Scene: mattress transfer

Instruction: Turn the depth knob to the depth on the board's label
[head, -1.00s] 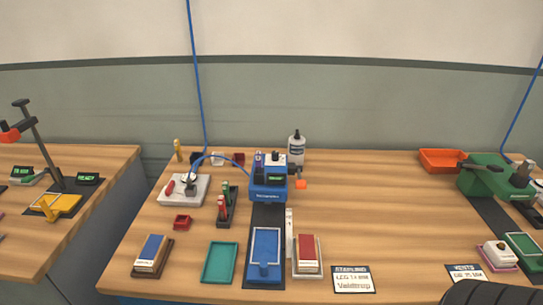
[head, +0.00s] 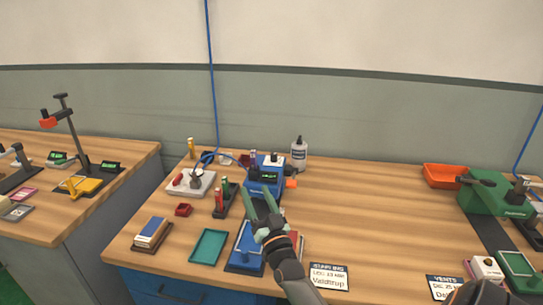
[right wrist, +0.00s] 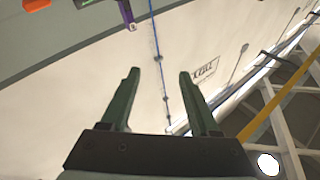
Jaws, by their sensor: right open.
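The blue machine (head: 266,174) stands on the wooden bench with a small lit display on its front. An orange knob (head: 291,183) sticks out from its right side. My right gripper (head: 261,198) is open and empty, in front of the machine, to the left of and below the knob in the picture, apart from it. Its two open fingers also show in the right wrist view (right wrist: 157,100), against wall and ceiling. A label card (head: 329,276) lies at the bench's front; its small print is too blurred to read surely. My left gripper is out of view.
A blue fixture (head: 246,245) lies before the machine, partly behind my right arm. A teal tray (head: 209,246) and a pen rack (head: 226,202) are left of it. A white bottle (head: 299,153) stands behind. The bench right of the knob is clear towards a green machine (head: 497,195).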

